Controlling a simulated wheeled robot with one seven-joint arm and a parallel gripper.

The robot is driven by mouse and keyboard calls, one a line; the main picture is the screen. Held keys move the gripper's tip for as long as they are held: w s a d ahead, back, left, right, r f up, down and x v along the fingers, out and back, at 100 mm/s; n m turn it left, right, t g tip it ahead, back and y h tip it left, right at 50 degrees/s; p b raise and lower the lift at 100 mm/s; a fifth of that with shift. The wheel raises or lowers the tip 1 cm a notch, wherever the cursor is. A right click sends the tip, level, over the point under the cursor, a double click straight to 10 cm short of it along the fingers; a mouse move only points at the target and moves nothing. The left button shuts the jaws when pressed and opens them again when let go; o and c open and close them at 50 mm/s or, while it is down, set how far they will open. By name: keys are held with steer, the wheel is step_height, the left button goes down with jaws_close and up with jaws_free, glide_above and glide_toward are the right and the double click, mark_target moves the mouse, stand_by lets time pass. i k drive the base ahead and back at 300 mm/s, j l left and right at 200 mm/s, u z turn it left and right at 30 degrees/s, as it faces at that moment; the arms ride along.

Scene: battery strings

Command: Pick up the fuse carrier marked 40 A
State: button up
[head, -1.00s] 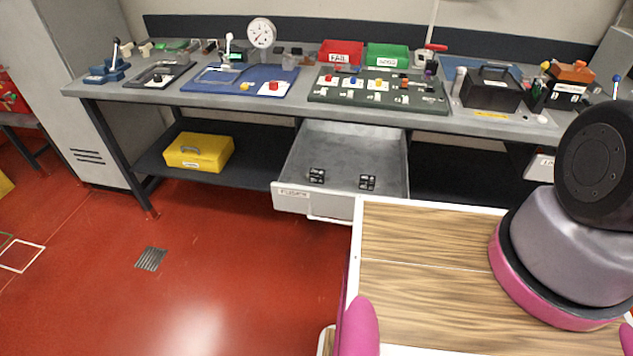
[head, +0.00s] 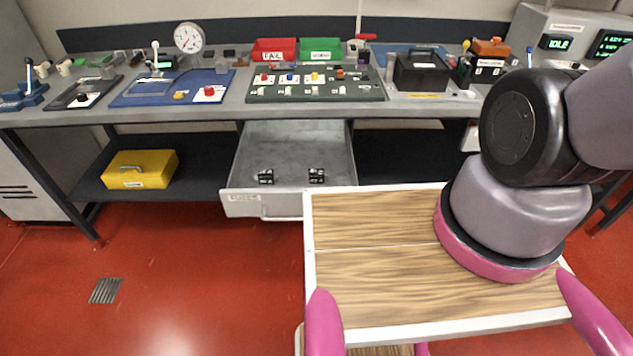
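Two small black blocks with pale markings lie in an open grey drawer under the workbench, a left block (head: 265,176) and a right block (head: 316,175). They look like fuse carriers, but their markings are too small to read, so I cannot tell which is 40 A. The drawer (head: 262,204) is pulled out and has a label on its front, also too small to read for certain. My gripper is not in view; only links of my arm show at the right.
A wood-topped surface with white edges (head: 375,290) stands in front of the drawer's right part. The workbench (head: 225,113) holds a dial gauge (head: 188,38), red and green bins, a board with buttons (head: 316,93) and a black box (head: 421,72). A yellow case (head: 140,169) lies on the lower shelf.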

mark_target(315, 175)
steer(key=i+j, duration=0.1)
steer(key=j, duration=0.8)
steer(key=i+j+z, duration=0.15)
steer(key=j, duration=0.75)
